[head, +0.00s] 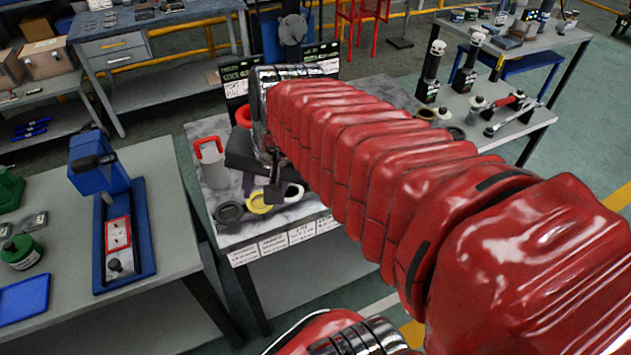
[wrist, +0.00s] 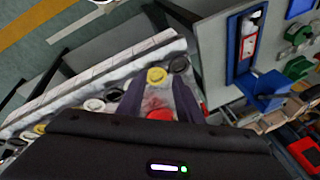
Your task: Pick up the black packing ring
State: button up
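Two dark rings show in the wrist view. One black ring (wrist: 180,64) lies beside the yellow ring (wrist: 156,75), near the tip of one finger. Another black ring (wrist: 114,94) lies next to a white ring (wrist: 94,105). In the head view a dark ring (head: 229,213) lies at the front left of the marbled bench top, left of the yellow ring (head: 260,201). My gripper (wrist: 158,82) is open and empty, its fingers spread over the bench around the yellow ring. It also shows in the head view (head: 275,182), above the bench, hiding part of it.
A red ring (wrist: 160,114) lies between the fingers, nearer my palm. A red-handled clear container (head: 212,165) stands at the bench's left. Labels (head: 272,244) line its front edge. A left table holds a blue press (head: 98,165). Bottles (head: 430,72) stand on the right bench.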

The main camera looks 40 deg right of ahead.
jog(key=w+d+f+m+y, duration=0.1)
jog(key=d+f+m, duration=0.1)
jog(key=d+m, duration=0.8)
jog(key=d+f+m, duration=0.2)
jog(key=d+m, duration=0.9)
jog(key=d, duration=0.1)
jog(key=shift+w+f+y, duration=0.25)
jog(key=shift+w+y, duration=0.15)
jog(key=shift+d, duration=0.1)
jog(key=x, duration=0.8)
jog(key=shift+f, duration=0.35)
jog(key=shift+x, duration=2.6)
